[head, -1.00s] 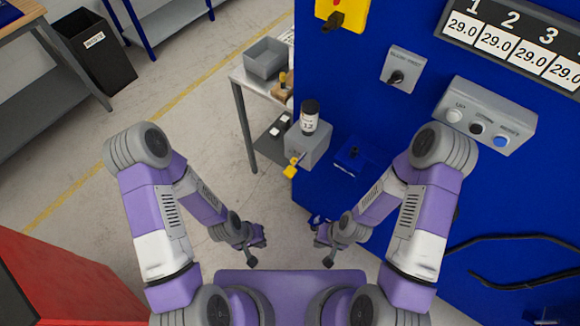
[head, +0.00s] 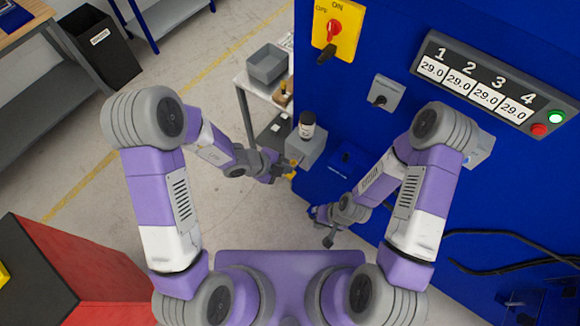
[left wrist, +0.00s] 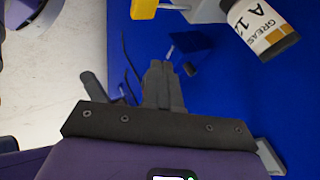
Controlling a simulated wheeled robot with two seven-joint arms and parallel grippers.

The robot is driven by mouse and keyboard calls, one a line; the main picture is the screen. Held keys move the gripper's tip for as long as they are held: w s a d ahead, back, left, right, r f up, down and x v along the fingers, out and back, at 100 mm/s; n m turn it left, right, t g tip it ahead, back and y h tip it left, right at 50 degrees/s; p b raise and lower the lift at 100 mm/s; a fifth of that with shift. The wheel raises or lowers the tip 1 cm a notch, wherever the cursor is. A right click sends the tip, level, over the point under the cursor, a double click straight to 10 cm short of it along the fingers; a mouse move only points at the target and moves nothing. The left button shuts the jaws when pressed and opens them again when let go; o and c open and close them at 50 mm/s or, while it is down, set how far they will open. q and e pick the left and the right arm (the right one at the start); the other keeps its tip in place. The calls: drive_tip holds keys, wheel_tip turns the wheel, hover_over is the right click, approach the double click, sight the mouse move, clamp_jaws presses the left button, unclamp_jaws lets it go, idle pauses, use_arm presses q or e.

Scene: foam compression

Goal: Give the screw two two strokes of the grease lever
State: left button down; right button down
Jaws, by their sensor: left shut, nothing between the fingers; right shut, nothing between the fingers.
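The grease unit is a grey box (head: 312,143) on the blue machine wall, with a dark-capped grease bottle (head: 306,126) on top. Its yellow lever handle (head: 292,164) sticks out at the lower left. In the left wrist view, the yellow handle (left wrist: 144,8) is at the top edge and the labelled bottle (left wrist: 262,28) is at the upper right. My left gripper (head: 283,170) is shut and empty, close beside the handle; I cannot tell whether they touch. In the left wrist view its fingers (left wrist: 164,85) are together, below the handle. My right gripper (head: 327,236) is shut and empty, lower down.
A number panel (head: 480,82) shows 29.0 in all columns. A yellow switch plate (head: 350,25) and a grey knob box (head: 387,95) are on the wall. A small blue box (head: 345,158) sits right of the grease unit. A grey bin (head: 268,64) stands on a table behind.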

use_arm(q)
drive_tip(key=w+r+n, duration=0.1)
drive_tip(key=r+n+t, duration=0.1)
drive_tip(key=w+r+n, duration=0.1)
drive_tip(key=shift+w+d+n, duration=0.3)
drive_tip(key=shift+f, duration=0.2)
drive_tip(key=b, duration=0.7)
approach(296, 166)
drive_tip(key=d, duration=0.1)
drive_tip(key=d+f, duration=0.1)
drive_tip(key=d, duration=0.1)
drive_tip(key=shift+s+f, duration=0.1)
drive_tip(key=shift+f, duration=0.25)
drive_tip(key=shift+f+b, duration=0.35)
drive_tip(key=shift+f, duration=0.15)
drive_tip(key=shift+f, duration=0.15)
idle(0.5)
drive_tip(key=shift+f, duration=0.3)
drive_tip(key=shift+f+b, duration=1.35)
idle(1.2)
idle(0.5)
